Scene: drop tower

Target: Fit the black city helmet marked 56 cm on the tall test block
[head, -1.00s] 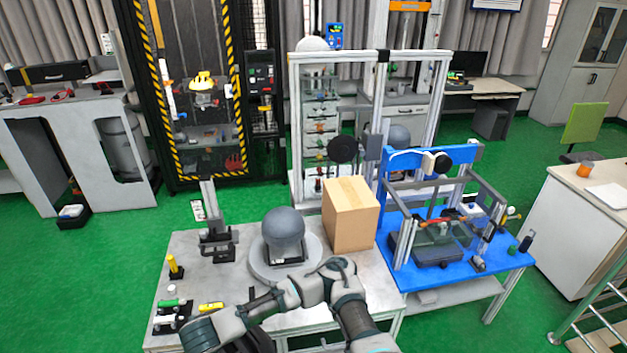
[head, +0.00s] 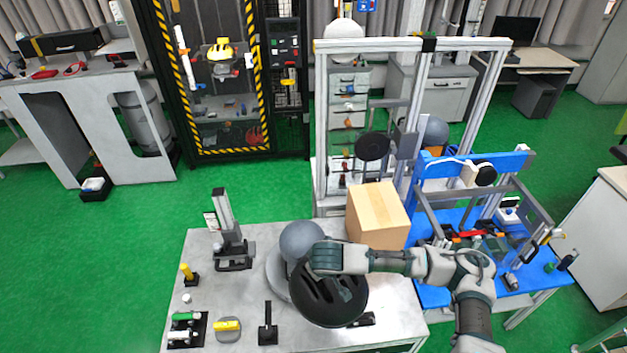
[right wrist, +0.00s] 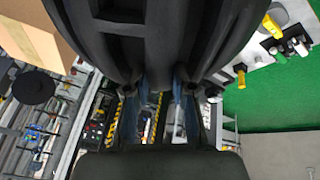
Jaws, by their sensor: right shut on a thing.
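The black helmet (head: 318,308) hangs over the table, in front of and slightly right of a grey rounded test block (head: 300,238). It hides part of the block's lower side and base; I cannot tell whether they touch. My right gripper (head: 342,284) is shut on the helmet. In the right wrist view the helmet (right wrist: 150,40) fills the upper middle, with the right gripper's fingers (right wrist: 160,90) at it. The block stands on a round grey base (head: 274,278). The 56 cm mark is not readable. My left gripper is not in view.
A cardboard box (head: 378,215) stands just behind and right of the block. A grey upright fixture (head: 230,235) stands to the left. Small yellow, green and white items lie at the table's front left. A blue test rig (head: 480,225) is on the right.

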